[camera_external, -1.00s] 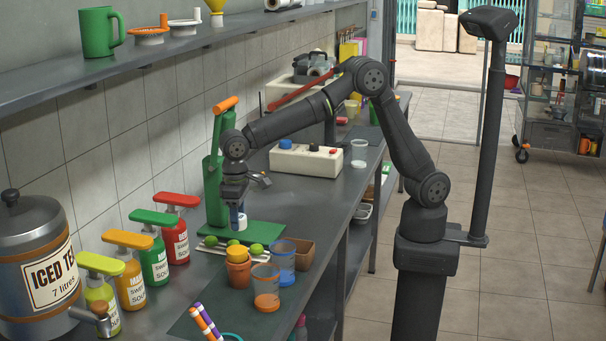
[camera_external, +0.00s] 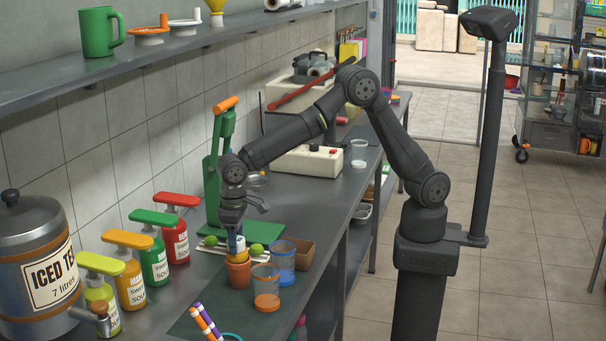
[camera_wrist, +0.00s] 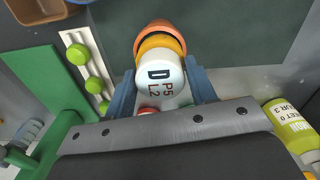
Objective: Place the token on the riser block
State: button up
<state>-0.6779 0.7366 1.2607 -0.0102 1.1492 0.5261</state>
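The white round piece marked "D P5 L2" (camera_wrist: 160,80), which I take for the token, is between the fingers of my gripper (camera_wrist: 162,92) in the wrist view. My gripper (camera_external: 236,236) is shut on it and points down. In the external view the piece is right above the yellow cup (camera_external: 238,256) in the terracotta pot (camera_external: 238,274). In the wrist view, the yellow rim (camera_wrist: 160,41) and terracotta rim (camera_wrist: 160,28) show just past it. I cannot tell whether piece and cup touch. I cannot clearly pick out a riser block.
Clear cups with orange (camera_external: 266,287) and blue (camera_external: 282,262) bands stand just right of the pot. Green limes (camera_external: 256,249) lie behind it on a white rack. The green press (camera_external: 222,165) stands farther back. Pump bottles (camera_external: 176,232) line the wall at left.

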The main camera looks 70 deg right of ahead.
jog(key=shift+o, duration=1.4)
notch_tip(320, 180, up, 12)
jog(key=shift+r, duration=0.2)
jog(key=shift+f, duration=0.1)
notch_tip(320, 180, down, 12)
jog(key=shift+r, duration=1.95)
